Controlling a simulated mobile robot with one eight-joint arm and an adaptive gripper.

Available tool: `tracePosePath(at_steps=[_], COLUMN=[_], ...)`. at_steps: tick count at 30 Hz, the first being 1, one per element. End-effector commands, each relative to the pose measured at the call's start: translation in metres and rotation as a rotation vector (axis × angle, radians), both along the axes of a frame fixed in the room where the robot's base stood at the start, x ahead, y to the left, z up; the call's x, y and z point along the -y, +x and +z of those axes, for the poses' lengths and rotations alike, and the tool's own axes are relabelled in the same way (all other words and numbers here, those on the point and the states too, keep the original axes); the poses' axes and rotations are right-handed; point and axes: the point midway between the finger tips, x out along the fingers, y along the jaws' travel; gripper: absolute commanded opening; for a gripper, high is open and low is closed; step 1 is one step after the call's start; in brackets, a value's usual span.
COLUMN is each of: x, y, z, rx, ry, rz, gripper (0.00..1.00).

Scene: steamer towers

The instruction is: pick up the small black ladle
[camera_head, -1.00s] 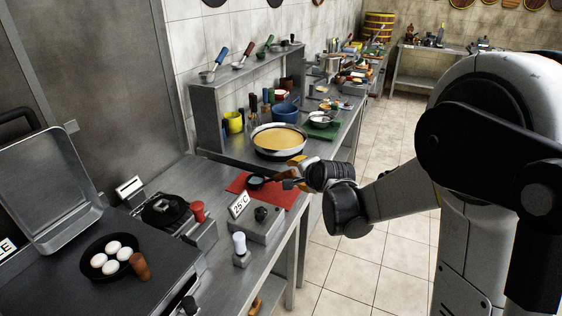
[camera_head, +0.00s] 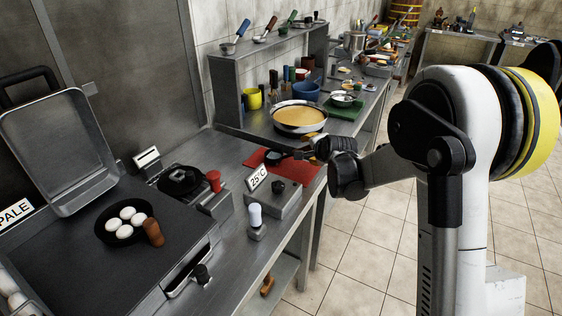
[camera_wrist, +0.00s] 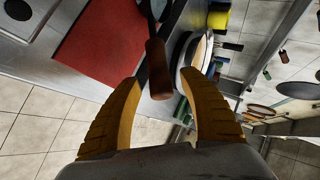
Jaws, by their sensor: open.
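The small black ladle (camera_head: 273,157) lies at the red mat (camera_head: 251,164) in the head view, its dark bowl toward the left and its handle partly hidden by my gripper. My gripper (camera_head: 305,153) is low at the right edge of the mat, just right of the bowl. In the wrist view my gripper (camera_wrist: 160,82) is open, with orange ridged fingers. The ladle's reddish-brown handle (camera_wrist: 157,68) points in between the fingertips, with a visible gap to each. The bowl is cut off at the top edge there.
A wide pan of yellow content (camera_head: 299,116) stands just behind my gripper. The grey box with the 25°C sign (camera_head: 273,200) is in front of the mat. A dark pan with white round pieces (camera_head: 124,222) sits at left. Open floor lies right of the counter.

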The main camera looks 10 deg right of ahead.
Motion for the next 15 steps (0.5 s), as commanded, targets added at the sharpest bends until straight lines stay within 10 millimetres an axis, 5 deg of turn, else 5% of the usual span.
tracePosePath(at_steps=[4,9,15], x=[-0.0001,-0.0001,-0.0002], y=[-0.0005,-0.0005,-0.0006], z=[0.0014,0.0014,0.0013], rx=[0.000,0.000,0.000], ry=[0.000,0.000,-0.001], rz=[0.000,0.000,0.001], gripper=[0.46,0.00,0.00])
